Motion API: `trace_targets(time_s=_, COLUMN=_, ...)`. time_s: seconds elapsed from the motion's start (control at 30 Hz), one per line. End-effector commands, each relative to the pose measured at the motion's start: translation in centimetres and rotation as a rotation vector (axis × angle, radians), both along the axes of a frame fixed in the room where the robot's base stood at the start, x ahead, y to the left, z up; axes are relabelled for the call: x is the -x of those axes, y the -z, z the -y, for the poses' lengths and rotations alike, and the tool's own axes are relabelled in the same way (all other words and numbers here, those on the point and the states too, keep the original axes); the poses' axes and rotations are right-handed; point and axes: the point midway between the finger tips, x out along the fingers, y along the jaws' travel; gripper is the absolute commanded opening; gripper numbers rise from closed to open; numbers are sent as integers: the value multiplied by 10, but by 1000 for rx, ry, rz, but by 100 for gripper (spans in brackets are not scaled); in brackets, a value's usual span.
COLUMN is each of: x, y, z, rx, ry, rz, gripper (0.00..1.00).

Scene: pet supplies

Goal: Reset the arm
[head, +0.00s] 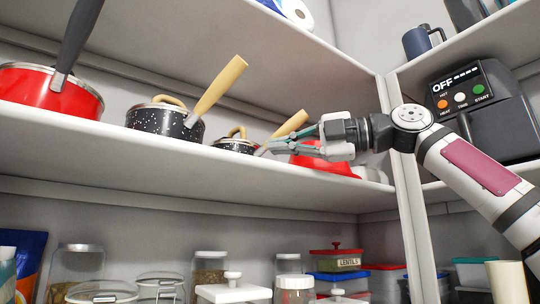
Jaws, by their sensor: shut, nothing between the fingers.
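My gripper (268,149) is at the front edge of the middle shelf (190,150), its fingers pointing left. It is shut and empty. Its fingertips appear close to a small black speckled pot (235,146); I cannot tell whether they touch it. My arm comes in from the lower right. Behind my gripper is a red pot (325,168), partly hidden by it, with a wooden handle (291,123) that seems to stick up beside it.
A larger black speckled pot (160,122) and a red pan (48,88) stand further left, their handles jutting forward. An upright divider (404,190) and a black appliance (490,105) are at right. Jars and containers (335,257) crowd the shelf below.

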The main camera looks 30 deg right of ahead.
Motion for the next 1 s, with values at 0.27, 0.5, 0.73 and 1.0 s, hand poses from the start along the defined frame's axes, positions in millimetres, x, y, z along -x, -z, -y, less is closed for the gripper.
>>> trace_targets(time_s=0.27, x=40, y=-1, z=33, rx=-3, ry=3, rz=2, gripper=0)
trace_targets(time_s=0.5, x=55, y=-1, z=43, rx=-1, ry=1, rz=2, gripper=0)
trace_targets(time_s=0.73, x=56, y=-1, z=44, rx=-1, ry=1, rz=1, gripper=0)
trace_targets(time_s=1.0, x=80, y=22, z=-1, rx=-44, ry=36, rz=-157, gripper=0)
